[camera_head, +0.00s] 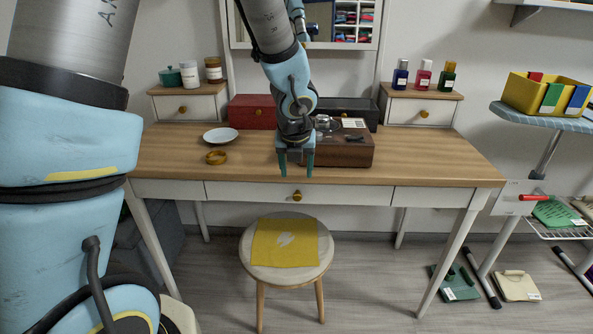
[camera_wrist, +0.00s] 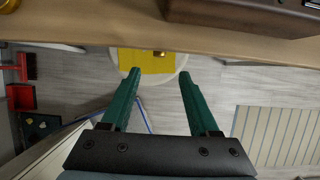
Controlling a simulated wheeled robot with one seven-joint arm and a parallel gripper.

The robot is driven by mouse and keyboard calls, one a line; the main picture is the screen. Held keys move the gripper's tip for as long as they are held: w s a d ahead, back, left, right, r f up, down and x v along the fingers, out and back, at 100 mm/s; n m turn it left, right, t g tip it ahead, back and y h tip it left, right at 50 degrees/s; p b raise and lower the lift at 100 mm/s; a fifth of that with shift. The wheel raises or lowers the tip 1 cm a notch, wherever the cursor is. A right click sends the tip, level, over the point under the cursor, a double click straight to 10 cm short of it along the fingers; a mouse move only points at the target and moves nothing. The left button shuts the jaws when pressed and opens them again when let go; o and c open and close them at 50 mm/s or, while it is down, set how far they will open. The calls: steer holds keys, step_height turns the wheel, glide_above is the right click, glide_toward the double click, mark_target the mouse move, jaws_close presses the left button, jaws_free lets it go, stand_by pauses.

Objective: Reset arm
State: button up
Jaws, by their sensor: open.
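My gripper (camera_head: 296,168) is open and empty in the head view, its green fingers pointing down at the front edge of the wooden desk (camera_head: 420,172). It is in front of a brown box (camera_head: 345,152) that stands on the desk. In the wrist view my gripper (camera_wrist: 158,82) also shows open, with nothing between its two fingers. Beyond the fingertips there is a stool (camera_wrist: 120,62) with a yellow cloth on it. My arm hides part of the desk's back and the mirror.
A white dish (camera_head: 220,135) and a gold ring-shaped item (camera_head: 216,157) lie on the desk's left. A red box (camera_head: 252,112) and a black box (camera_head: 345,106) stand at the back. The stool (camera_head: 258,275) stands in front. The desk's right side is clear.

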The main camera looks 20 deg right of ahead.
steer(key=w+a+r+n+g+y+p, duration=0.1)
steer(key=a+r+n+p, duration=0.25)
steer(key=a+n, duration=0.6)
steer(key=w+a+r+n+y+p, duration=0.15)
steer(key=a+r+n, duration=0.25)
steer(key=a+n, duration=0.55)
steer(key=s+a+r+n+p, duration=0.2)
steer(key=a+n, duration=0.3)
steer(key=n, duration=0.5)
steer(key=s+a+r+n+g+p, duration=0.1)
steer(key=s+a+n, duration=0.4)
steer(key=n, duration=0.5)
step_height(320, 180, up, 3)
steer(key=shift+s+a+f+n+g+h+p, duration=0.2)
steer(key=shift+a+n+g+h+p, duration=0.15)
steer(key=shift+a+p, duration=0.35)
steer(key=shift+a, duration=0.1)
